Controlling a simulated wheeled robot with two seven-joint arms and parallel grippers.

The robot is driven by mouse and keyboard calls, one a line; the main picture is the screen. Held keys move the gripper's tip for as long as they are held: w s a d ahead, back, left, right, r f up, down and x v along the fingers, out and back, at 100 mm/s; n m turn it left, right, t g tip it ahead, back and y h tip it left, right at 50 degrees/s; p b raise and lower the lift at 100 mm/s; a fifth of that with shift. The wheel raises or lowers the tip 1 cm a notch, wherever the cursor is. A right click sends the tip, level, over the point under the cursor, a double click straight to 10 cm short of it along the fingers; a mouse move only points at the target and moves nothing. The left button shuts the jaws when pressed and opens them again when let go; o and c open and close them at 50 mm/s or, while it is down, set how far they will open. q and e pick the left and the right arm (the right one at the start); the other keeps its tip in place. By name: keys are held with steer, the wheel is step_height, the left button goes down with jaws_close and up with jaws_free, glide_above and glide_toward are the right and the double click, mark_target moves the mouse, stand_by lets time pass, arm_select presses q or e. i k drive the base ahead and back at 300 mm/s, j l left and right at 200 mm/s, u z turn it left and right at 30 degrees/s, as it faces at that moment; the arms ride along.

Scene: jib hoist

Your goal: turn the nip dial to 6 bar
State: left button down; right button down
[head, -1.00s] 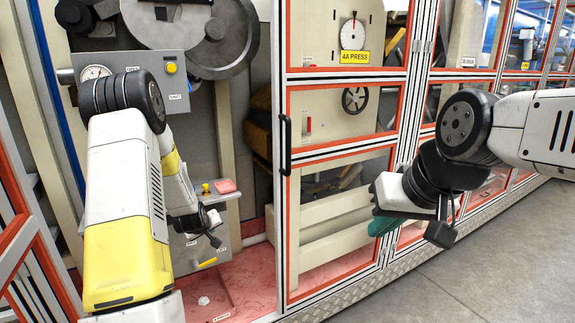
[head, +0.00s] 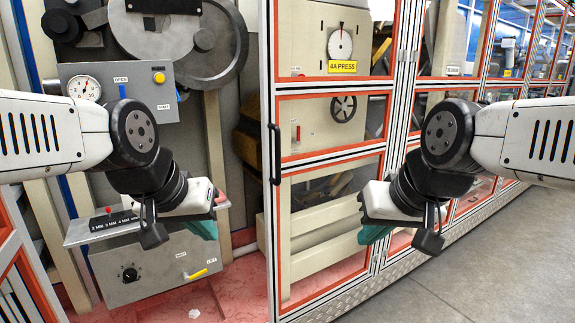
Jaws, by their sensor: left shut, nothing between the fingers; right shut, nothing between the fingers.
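A black round knob (head: 129,273) sits on the front of a grey lower box (head: 150,287) at the left; its markings are too small to read, and I cannot tell for sure that it is the nip dial. A white round gauge (head: 85,88) with a needle is on the grey upper panel (head: 135,75). My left gripper (head: 203,230) is shut and empty, above and to the right of the knob, clear of it in the picture. My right gripper (head: 374,235) is shut and empty in front of the glazed guard doors, far right of the knob.
A shelf (head: 75,236) with a black block (head: 113,220) marked in mm stands over the box, partly hidden by my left gripper. A yellow handle (head: 197,275) is right of the knob. Orange-framed doors (head: 278,250) border the right. Open floor (head: 450,285) lies at lower right.

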mark_target(129, 276)
steer(key=u, duration=1.4)
steer(key=i+l+u, duration=0.25)
steer(key=u, duration=0.15)
steer(key=i+l+u, duration=0.25)
steer(key=l+u, duration=0.15)
